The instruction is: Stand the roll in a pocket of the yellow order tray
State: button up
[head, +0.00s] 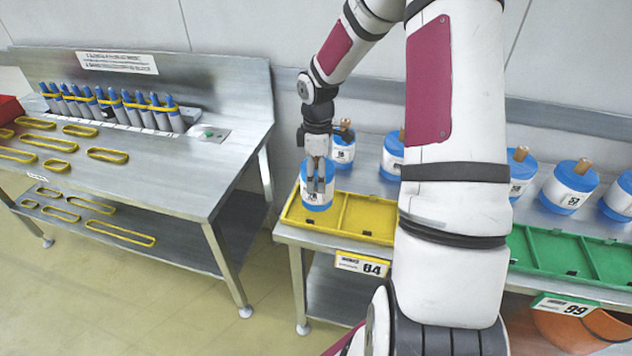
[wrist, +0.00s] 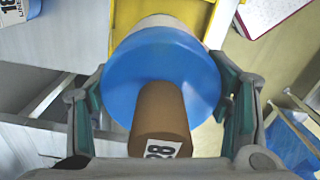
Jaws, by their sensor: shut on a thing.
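My gripper (head: 318,188) is shut on a white roll with blue ends (head: 316,201). In the wrist view, the roll's blue end (wrist: 125,85) and brown core (wrist: 160,115), labelled 28, lie between the two fingers (wrist: 163,125). The roll looks upright in the head view. It is over the left end of the yellow order tray (head: 371,217), by its left pocket; I cannot tell whether it touches the tray. The tray's middle pocket looks empty, and its right end is hidden behind my arm. A yellow part of it shows in the wrist view (wrist: 124,18).
Several similar rolls (head: 571,188) stand behind the trays. A green tray (head: 575,258) lies to the right, past my arm. A steel bench (head: 190,175) at left holds yellow bands (head: 107,155) and a row of blue-topped items (head: 133,108). A gap separates the benches.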

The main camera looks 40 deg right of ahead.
aim_at(314, 202)
jog(key=shift+w+d+f, duration=0.1)
jog(key=shift+w, duration=0.25)
jog(key=shift+f, duration=1.65)
jog(key=shift+f, duration=0.15)
jog(key=o, duration=1.8)
